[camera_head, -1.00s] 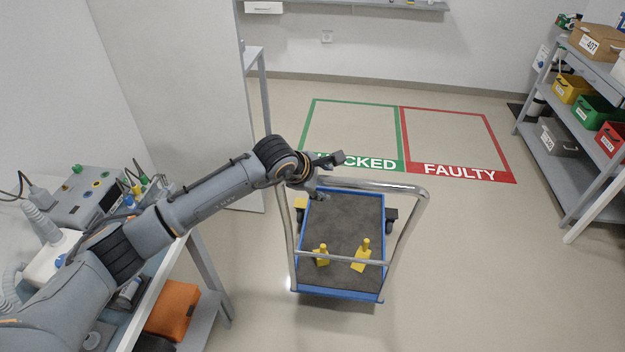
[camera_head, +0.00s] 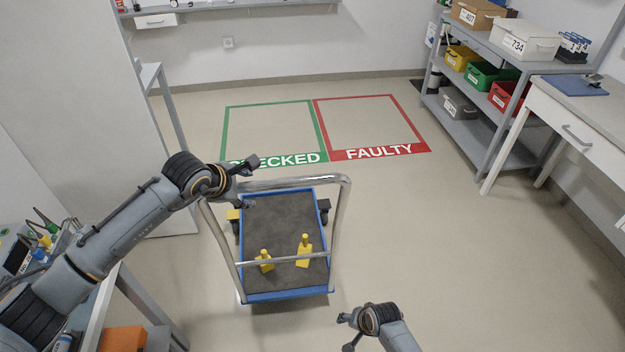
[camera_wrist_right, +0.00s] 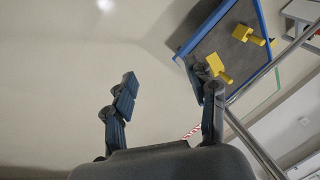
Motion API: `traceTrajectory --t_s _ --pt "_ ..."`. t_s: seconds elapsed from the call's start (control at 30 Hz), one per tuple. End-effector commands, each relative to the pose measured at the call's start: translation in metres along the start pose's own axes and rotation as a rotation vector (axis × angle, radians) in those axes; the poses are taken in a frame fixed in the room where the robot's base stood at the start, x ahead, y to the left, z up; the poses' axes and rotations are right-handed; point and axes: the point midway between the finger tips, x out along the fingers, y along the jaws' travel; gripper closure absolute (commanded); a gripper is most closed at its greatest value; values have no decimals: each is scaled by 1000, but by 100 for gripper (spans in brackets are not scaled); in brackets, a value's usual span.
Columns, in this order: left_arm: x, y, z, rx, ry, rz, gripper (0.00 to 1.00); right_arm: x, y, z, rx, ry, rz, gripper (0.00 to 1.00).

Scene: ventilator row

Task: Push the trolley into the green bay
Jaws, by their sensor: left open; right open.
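The trolley (camera_head: 285,225) has a blue-edged deck with a dark mat, a metal push handle and two yellow pieces (camera_head: 304,252) on it. It stands on the floor in front of the green bay (camera_head: 272,106), which is marked CHECKED. My left gripper (camera_head: 251,182) is open at the left end of the handle's top bar; I cannot tell whether it touches. My right gripper (camera_head: 347,331) is open and empty, low and to the right of the trolley. In the right wrist view its spread fingers (camera_wrist_right: 168,100) show floor between them, with the trolley deck (camera_wrist_right: 262,12) beyond.
The red FAULTY bay (camera_head: 372,125) adjoins the green bay on the right. A shelf (camera_head: 465,130) with bins and a white desk (camera_head: 570,125) stand at the right. A bench (camera_head: 110,300) is at the lower left. The floor between trolley and bays is clear.

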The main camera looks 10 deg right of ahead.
Motion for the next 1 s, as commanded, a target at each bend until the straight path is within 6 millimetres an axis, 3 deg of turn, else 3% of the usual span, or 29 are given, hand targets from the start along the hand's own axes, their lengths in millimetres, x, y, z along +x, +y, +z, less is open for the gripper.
traceTrajectory --t_s 0.03,0.1,0.3,0.47,0.6,0.8,1.0 --pt "0 0 0 0 0 0 43 -14 -23 -22 43 13 -31 43" --pt "0 0 0 0 0 0 43 -35 -51 -46 108 17 -70 43" --pt "0 0 0 0 0 0 43 -109 -126 -104 279 11 -186 43" --pt "0 0 0 0 0 0 43 -182 -179 -136 392 -12 -278 43" --pt "0 0 0 0 0 0 43 -254 -218 -153 472 -41 -357 43" --pt "0 0 0 0 0 0 43 -353 -248 -166 626 -67 -417 43" --pt "0 0 0 0 0 0 43 -377 -243 -185 839 -44 -385 43"
